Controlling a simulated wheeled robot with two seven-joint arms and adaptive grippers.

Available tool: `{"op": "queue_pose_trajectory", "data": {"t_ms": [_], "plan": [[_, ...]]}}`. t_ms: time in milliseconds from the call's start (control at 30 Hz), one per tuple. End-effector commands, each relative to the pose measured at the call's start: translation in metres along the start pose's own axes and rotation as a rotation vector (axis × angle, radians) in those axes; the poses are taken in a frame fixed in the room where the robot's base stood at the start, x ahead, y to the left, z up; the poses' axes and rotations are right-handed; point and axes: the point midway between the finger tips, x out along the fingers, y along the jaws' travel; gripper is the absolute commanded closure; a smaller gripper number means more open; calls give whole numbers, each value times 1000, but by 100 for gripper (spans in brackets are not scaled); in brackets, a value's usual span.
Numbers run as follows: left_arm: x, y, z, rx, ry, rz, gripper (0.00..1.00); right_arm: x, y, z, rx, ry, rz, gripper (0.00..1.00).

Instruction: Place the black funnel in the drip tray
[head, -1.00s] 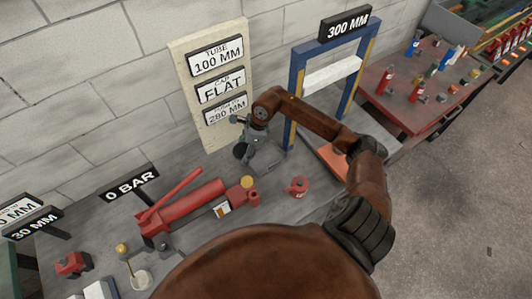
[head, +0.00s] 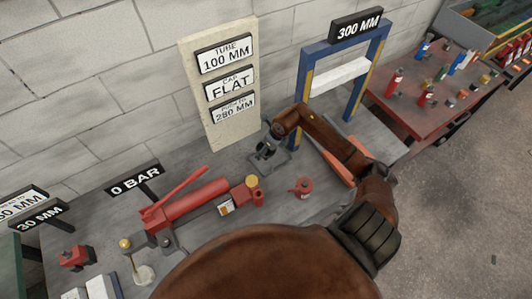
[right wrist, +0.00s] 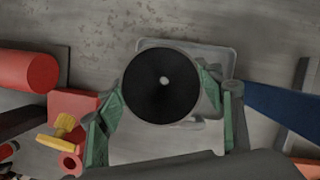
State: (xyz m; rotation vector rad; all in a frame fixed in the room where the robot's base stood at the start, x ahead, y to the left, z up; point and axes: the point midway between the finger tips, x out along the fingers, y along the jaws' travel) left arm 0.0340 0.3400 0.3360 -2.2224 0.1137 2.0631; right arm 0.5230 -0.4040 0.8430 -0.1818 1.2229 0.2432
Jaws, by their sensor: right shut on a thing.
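The black funnel (right wrist: 158,98) fills the middle of the right wrist view, its round mouth facing the camera and a small pale hole at its centre. My right gripper (right wrist: 164,88) is shut on it, with green fingers on both sides. The grey drip tray (right wrist: 226,58) shows behind and partly under the funnel. I cannot tell whether the funnel touches it. In the head view the funnel (head: 266,152) is small and dark under my right gripper (head: 268,146), over the tray (head: 282,168) on the bench. My left gripper is not in view.
A red hydraulic pump (head: 195,202) lies left of the tray, and a small red pot (head: 302,187) stands in front. A blue press frame (head: 302,85) stands right. A sign board (head: 235,125) leans on the wall behind.

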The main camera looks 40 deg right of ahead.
Motion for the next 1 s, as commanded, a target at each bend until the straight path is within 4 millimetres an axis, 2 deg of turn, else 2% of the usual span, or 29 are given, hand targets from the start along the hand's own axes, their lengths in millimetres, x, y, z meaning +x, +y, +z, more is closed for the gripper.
{"op": "queue_pose_trajectory", "data": {"t_ms": [233, 567, 600, 833, 1000], "plan": [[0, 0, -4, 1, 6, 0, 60, 30, 1, -11, 2, 2, 3, 63], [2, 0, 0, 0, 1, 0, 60, 33, 0, -12, -1, 2, 1, 63], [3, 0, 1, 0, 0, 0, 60, 34, 0, -12, -1, 2, 1, 38], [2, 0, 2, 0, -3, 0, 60, 33, 1, -12, -1, 1, 1, 22], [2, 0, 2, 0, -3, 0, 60, 33, 1, -12, -1, 2, 1, 21]]}}
